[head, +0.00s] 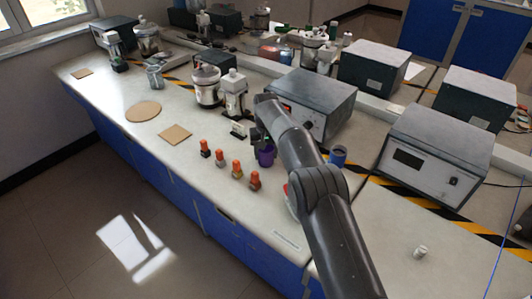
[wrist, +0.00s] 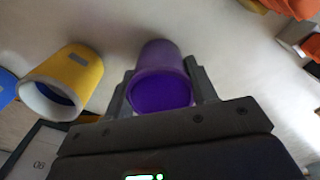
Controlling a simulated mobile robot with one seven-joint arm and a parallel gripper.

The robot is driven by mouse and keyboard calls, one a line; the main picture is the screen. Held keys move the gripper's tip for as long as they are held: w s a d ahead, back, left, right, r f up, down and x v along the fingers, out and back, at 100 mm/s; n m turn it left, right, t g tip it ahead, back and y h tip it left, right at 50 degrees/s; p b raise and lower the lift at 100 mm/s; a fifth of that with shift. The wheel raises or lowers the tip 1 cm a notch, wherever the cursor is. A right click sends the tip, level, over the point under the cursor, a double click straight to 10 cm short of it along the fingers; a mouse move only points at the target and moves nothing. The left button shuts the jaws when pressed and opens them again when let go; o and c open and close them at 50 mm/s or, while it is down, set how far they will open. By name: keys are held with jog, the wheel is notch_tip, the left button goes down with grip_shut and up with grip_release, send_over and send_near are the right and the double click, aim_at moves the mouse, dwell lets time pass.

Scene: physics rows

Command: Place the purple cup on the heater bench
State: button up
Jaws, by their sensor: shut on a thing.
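The purple cup (head: 266,158) is at my gripper (head: 262,146), over the pale bench top in the head view. In the wrist view the purple cup (wrist: 160,62) sits between the two fingers of my gripper (wrist: 160,86), which is shut on it. The cup's open mouth faces the wrist camera. The head view does not show clearly whether the cup touches the bench top. I cannot tell which surface is the heater bench; boxy grey devices stand on the bench, one of them (head: 312,95) just behind my gripper.
Several orange-topped bottles (head: 237,171) stand left of the purple cup. A blue cup (head: 338,156) is to its right. A yellow cup (wrist: 84,70) lies close by in the wrist view. A square board (head: 174,134) and round board (head: 143,111) lie left, with bare bench around them.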

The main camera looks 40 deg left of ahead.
jog(key=shift+f, duration=0.1)
jog(key=o, duration=1)
notch_tip(320, 180, up, 8)
jog(key=shift+f, duration=0.1)
